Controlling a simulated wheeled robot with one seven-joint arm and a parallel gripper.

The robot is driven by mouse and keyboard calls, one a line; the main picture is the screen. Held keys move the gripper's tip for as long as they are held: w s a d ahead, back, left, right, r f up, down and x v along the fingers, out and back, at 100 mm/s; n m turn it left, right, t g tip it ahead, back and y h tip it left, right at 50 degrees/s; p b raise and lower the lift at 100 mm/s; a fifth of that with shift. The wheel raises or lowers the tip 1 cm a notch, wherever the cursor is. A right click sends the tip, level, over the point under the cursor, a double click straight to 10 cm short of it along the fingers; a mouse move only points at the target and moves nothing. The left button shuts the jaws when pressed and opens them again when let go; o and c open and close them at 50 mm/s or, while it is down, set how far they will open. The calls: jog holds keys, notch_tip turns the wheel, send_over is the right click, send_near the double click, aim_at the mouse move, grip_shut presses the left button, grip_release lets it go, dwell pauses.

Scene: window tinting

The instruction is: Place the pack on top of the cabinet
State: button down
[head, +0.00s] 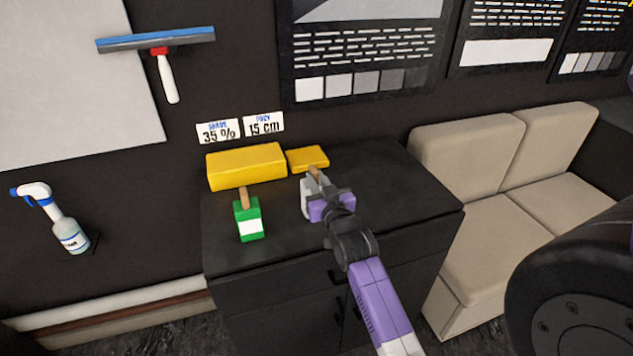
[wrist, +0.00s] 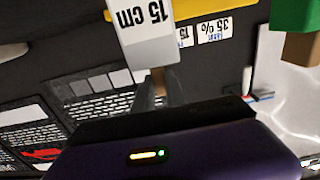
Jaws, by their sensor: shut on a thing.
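My gripper (head: 316,178) is over the cabinet (head: 400,190), a black unit with a flat top. It is shut on the brown handle of a pale grey-white pack (head: 306,198). In the wrist view the fingers (wrist: 158,88) close on that handle, and the pack (wrist: 148,35) shows a "15 cm" label. In the head view the pack is partly hidden by my gripper; whether it touches the cabinet top I cannot tell. A green block (head: 250,228) with a white label and brown handle stands on the cabinet's front left; part of it shows in the wrist view (wrist: 295,15).
A long yellow block (head: 246,167) and a shorter one (head: 308,158) lie along the cabinet's back. Signs reading 35 % (head: 218,131) and 15 cm (head: 263,124) are on the wall behind. The cabinet top is clear at right. A beige sofa (head: 510,210) stands beside it.

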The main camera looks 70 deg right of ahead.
jog(key=shift+f, duration=0.4)
jog(key=c, duration=1.4)
grip_release()
jog(key=shift+f, duration=0.1)
jog(key=shift+o, duration=0.2)
jog(key=shift+r, duration=0.3)
jog(key=s+a+f+n+t+y+b, duration=0.1)
jog(key=s+a+n+y, duration=0.3)
jog(key=a, duration=0.8)
jog(key=s+a+f+n+t+y, duration=0.15)
jog(key=s+a, duration=0.35)
jog(key=a, duration=0.8)
jog(key=s+a+f+n+t+y+b, duration=0.15)
jog(key=s+a+y, duration=0.3)
jog(key=a, duration=0.75)
jog(key=s+a+r+n+y, duration=0.2)
jog(key=s+a+n+y, duration=0.1)
jog(key=s+a, duration=0.4)
jog(key=shift+s+r+g+y+p, duration=0.2)
jog(key=shift+s+g+y+p, duration=0.1)
jog(key=shift+s+g+y, duration=0.15)
